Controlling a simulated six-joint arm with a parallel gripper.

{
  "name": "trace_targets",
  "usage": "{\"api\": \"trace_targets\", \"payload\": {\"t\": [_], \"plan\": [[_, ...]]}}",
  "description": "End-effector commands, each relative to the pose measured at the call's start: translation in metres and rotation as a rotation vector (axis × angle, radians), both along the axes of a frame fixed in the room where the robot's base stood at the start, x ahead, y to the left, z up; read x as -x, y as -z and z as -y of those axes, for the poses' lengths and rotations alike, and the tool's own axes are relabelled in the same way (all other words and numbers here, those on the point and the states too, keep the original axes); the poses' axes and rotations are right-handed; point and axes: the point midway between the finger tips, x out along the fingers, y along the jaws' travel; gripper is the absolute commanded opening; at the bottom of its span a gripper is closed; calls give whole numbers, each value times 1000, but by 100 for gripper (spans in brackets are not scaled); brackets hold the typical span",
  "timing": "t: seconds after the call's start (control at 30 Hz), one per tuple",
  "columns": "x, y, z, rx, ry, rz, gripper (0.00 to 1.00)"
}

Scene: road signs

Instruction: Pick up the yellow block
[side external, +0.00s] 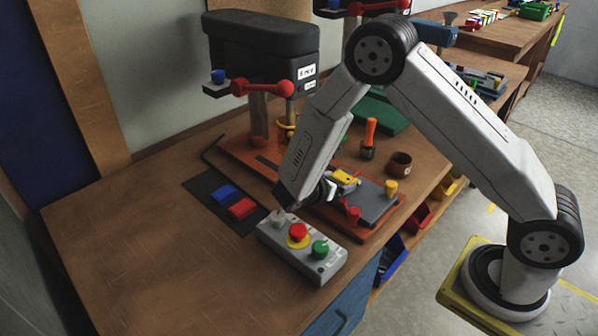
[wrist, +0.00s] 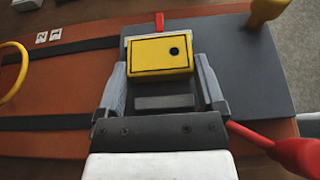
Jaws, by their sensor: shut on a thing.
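The yellow block (wrist: 160,55) has a dark outline and a black dot on its face. In the wrist view it sits between the two grey fingers of my gripper (wrist: 162,80), which are shut on it. In the side external view the yellow block (side external: 345,177) shows at the end of my gripper (side external: 337,184), over the grey plate of the drill press base. I cannot tell whether the block touches the plate.
A red-handled lever (side external: 350,212) and a yellow knob (side external: 390,188) are close by. A control box (side external: 300,247) with red and green buttons stands in front. Blue (side external: 222,194) and red (side external: 242,209) blocks lie on a dark mat. The left bench (side external: 130,245) is clear.

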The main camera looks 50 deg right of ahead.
Motion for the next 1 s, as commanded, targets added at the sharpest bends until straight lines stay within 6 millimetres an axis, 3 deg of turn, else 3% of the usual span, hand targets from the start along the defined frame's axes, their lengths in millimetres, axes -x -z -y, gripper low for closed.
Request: {"api": "trace_targets", "payload": {"t": [0.33, 0.83, 1.0], "plan": [[2, -31, 0, 1, 2, 2, 21], [53, -90, -8, 1, 0, 2, 21], [83, -102, -13, 1, -1, 1, 21]]}}
